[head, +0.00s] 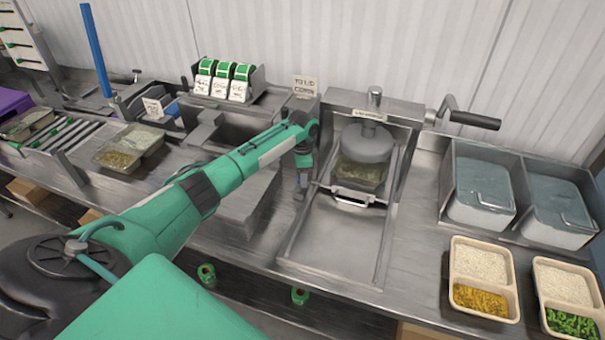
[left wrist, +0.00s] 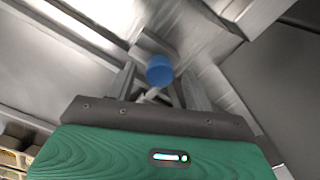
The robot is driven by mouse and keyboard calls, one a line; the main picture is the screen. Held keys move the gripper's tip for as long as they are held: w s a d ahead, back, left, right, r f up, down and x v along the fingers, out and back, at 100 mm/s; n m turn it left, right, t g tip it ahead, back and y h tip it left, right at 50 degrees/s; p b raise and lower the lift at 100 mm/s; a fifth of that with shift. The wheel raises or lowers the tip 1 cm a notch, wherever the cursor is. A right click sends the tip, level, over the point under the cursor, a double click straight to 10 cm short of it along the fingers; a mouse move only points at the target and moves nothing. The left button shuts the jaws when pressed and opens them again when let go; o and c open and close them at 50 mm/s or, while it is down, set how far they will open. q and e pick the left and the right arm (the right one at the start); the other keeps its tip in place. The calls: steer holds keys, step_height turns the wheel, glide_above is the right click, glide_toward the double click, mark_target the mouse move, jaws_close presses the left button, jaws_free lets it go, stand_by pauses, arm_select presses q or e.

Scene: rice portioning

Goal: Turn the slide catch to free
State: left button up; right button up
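The press with its slide (head: 335,238) stands in the middle of the counter in the head view. A filled tray (head: 358,174) sits on the slide's carriage under the round press plate (head: 367,143). My left gripper (head: 301,188) points down at the left side of the slide. In the left wrist view a blue knob (left wrist: 159,70), apparently the slide catch, lies between the two fingers (left wrist: 160,88). The fingers stand apart with a gap on each side of it; contact is not clear. The knob is hidden in the head view. My right gripper is not in view.
A crank handle (head: 474,119) sticks out right of the press. A label dispenser (head: 228,82) is behind my left arm. The front of the slide is empty.

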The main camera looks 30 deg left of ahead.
arm_select(q)
steer(key=shift+r, duration=0.1)
step_height(320, 180, up, 14)
steer(key=b, duration=0.4)
steer(key=shift+f, duration=0.2)
